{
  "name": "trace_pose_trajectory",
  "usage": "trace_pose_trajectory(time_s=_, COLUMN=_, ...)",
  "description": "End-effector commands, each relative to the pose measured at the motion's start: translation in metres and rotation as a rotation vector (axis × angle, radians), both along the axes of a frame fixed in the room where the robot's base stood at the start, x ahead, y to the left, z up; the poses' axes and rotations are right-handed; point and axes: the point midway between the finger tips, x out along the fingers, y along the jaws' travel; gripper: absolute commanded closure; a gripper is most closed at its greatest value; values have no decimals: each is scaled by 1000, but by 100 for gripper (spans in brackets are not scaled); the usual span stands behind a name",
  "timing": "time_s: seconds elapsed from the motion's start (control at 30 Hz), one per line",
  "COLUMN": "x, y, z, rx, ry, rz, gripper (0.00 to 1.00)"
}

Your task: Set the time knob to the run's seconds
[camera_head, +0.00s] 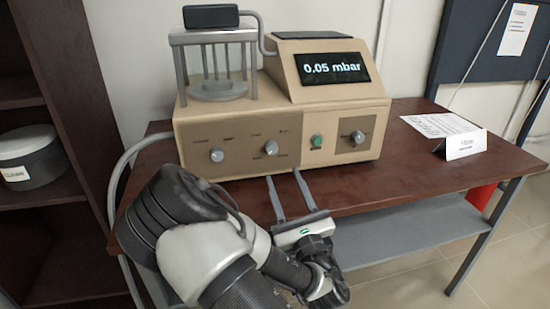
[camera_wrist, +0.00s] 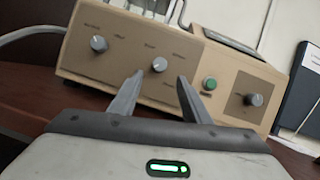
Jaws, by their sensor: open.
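A beige instrument (camera_head: 235,120) stands on the table, its display (camera_head: 332,68) reading "0.05 mbar". Its front has three grey knobs: a left knob (camera_head: 217,155), a middle knob (camera_head: 271,147) and a right knob (camera_head: 358,137). The labels are too small to read, so I cannot tell which is the time knob. A green button (camera_head: 316,141) sits between the middle and right knobs. My gripper (camera_head: 283,175) is open and empty, below and in front of the middle knob. In the wrist view, the middle knob (camera_wrist: 159,65) appears between my fingertips (camera_wrist: 160,77), apart from them.
A glass chamber (camera_head: 214,70) with a dark top stands on the instrument's left. A folded card (camera_head: 462,145) and a printed sheet (camera_head: 438,125) lie on the brown table (camera_head: 405,180) at right. A dark shelf (camera_head: 75,110) holding a round container (camera_head: 35,155) stands at left.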

Motion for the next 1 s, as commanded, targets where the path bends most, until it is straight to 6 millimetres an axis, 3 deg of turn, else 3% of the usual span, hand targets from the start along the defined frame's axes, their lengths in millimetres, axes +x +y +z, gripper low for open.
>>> trace_pose_trajectory(time_s=0.2, x=40, y=16, z=17, rx=3, ry=-3, rz=2, gripper=57)
trace_pose_trajectory(time_s=0.4, x=63, y=24, z=27, rx=1, ry=-1, rz=1, gripper=57)
trace_pose_trajectory(time_s=0.83, x=71, y=27, z=30, rx=-2, ry=1, rz=0, gripper=57)
trace_pose_trajectory(time_s=1.0, x=71, y=27, z=30, rx=-1, ry=1, rz=1, gripper=85)
